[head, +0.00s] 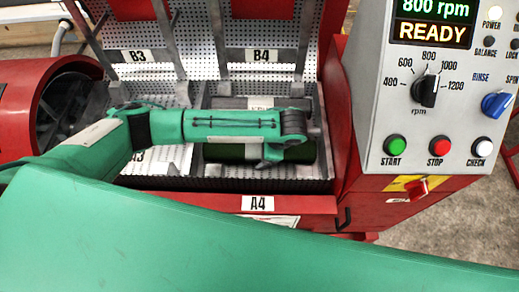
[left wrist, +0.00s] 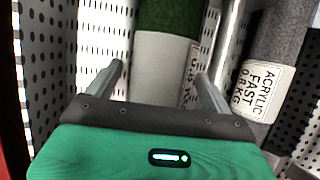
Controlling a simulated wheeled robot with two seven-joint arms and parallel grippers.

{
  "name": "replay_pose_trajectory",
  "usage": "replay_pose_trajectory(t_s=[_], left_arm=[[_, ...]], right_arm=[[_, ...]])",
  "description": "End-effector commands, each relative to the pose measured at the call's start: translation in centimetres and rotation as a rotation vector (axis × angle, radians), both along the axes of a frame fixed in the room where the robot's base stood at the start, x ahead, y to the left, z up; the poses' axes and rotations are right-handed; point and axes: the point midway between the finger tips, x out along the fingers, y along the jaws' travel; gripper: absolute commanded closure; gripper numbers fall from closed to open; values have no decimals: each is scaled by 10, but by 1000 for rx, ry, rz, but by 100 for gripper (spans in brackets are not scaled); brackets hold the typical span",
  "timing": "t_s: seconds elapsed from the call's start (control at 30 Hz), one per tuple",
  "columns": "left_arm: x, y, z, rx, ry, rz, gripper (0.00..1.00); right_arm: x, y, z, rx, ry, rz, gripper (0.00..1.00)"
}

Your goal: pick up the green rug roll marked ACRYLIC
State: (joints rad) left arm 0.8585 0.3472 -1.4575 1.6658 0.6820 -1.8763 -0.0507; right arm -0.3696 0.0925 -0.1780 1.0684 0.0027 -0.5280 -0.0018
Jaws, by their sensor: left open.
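The green rug roll (head: 232,152) lies in the perforated metal bay above the A4 plate in the head view, partly hidden under my left arm. In the left wrist view its dark green pile (left wrist: 167,18) meets a pale grey band with a label (left wrist: 191,62), of which only the edge and part of a weight show. My left gripper (head: 272,157) is over this roll. In the left wrist view its open fingers (left wrist: 160,72) appear on either side of the grey band, with nothing gripped. My right gripper is not in view.
A grey roll (left wrist: 280,50) beside it has a label reading ACRYLIC FAST 0.8 KG. Perforated walls (head: 225,62) and upright metal bars bound the bay. A control panel (head: 440,110) reading READY stands at right, and a red drum (head: 50,105) at left.

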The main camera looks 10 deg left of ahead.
Motion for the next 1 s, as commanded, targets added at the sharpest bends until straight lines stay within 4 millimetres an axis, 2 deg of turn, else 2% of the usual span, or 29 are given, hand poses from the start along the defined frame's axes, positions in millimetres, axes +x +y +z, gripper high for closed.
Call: replay_pose_trajectory(t_s=[0.2,0.23,0.5,0.57,0.83,1.0], left_arm=[[0,0,-1,-1,0,-1,16],[0,0,-1,-1,0,-1,20],[0,0,-1,-1,0,-1,73],[0,0,-1,-1,-1,-1,83],[1,0,1,-1,-2,-1,83],[1,0,11,-2,-3,0,83]], right_arm=[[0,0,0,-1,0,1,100],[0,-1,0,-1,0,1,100],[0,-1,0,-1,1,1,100],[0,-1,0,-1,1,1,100],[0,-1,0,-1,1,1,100],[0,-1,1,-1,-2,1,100]])
